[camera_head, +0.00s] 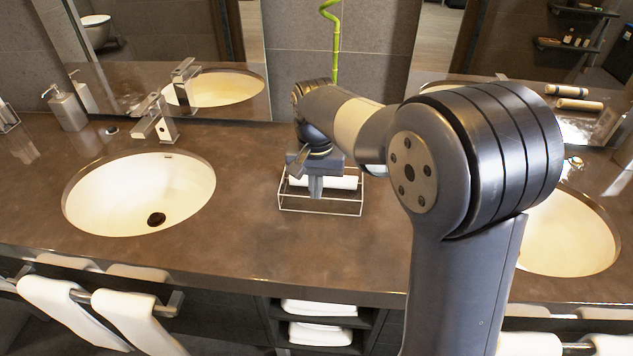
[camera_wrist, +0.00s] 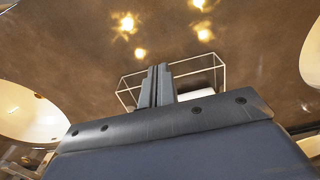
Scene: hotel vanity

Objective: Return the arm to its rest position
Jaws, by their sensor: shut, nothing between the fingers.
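My arm reaches over the vanity counter (camera_head: 250,230), with its end between the two sinks. My gripper (camera_head: 315,192) points down over a white wire basket (camera_head: 320,213); in the wrist view its fingers (camera_wrist: 156,84) are together with nothing between them. A white rolled towel (camera_head: 340,182) lies in the basket, partly hidden by my gripper, and its end shows in the wrist view (camera_wrist: 195,95). I cannot tell whether the fingertips are inside the basket or just above it.
The left sink (camera_head: 140,193) has a faucet (camera_head: 157,118) behind it, with a soap dispenser (camera_head: 66,107) farther left. The right sink (camera_head: 570,235) is partly behind my arm. A green bamboo stem (camera_head: 336,50) stands behind my gripper. Counter between basket and left sink is clear.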

